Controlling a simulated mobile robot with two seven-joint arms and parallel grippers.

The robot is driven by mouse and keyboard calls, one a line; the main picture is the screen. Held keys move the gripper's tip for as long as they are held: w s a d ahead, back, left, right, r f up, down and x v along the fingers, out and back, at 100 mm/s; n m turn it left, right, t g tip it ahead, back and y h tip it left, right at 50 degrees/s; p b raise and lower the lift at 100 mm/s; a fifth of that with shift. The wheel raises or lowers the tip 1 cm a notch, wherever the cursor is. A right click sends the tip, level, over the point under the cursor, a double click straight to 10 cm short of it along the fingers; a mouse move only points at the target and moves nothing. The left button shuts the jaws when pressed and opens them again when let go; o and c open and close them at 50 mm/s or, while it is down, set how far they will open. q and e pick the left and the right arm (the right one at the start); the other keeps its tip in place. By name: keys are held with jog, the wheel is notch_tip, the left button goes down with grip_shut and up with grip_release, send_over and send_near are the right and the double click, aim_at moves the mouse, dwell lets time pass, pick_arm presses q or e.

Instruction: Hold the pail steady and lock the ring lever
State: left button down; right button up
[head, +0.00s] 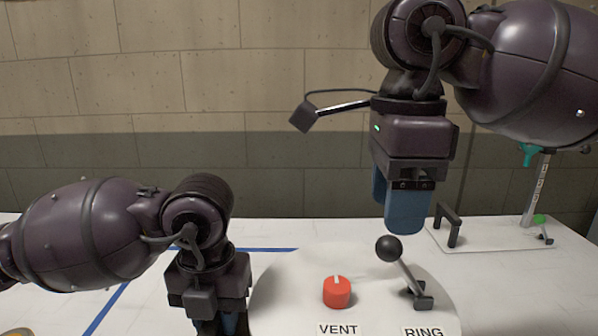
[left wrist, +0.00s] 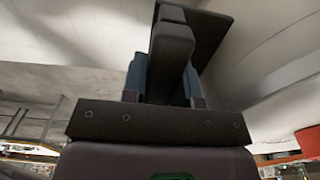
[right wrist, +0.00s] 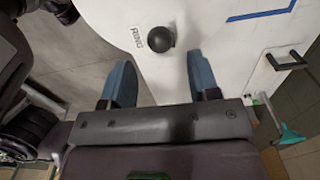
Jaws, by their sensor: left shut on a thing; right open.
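The white pail top (head: 285,295) fills the bottom middle of the head view. It carries a red VENT knob (head: 337,292) and the RING lever (head: 408,275), a tilted rod with a black ball end (head: 389,248). My left gripper (head: 228,325) is low at the pail's left side. In the left wrist view it is shut on a dark handle (left wrist: 172,50) against the white wall. My right gripper (head: 402,215) points down, open and empty, just above the ball. In the right wrist view the ball (right wrist: 161,38) shows beyond and between the spread blue fingertips, apparently untouched.
Blue tape lines (head: 110,308) mark the white table on the left. A block wall stands behind.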

aim_at(390, 249)
jog(key=shift+f, duration=3.3)
jog(key=c, duration=0.9)
jog(key=shift+c, duration=0.2)
jog(key=shift+r, duration=0.1)
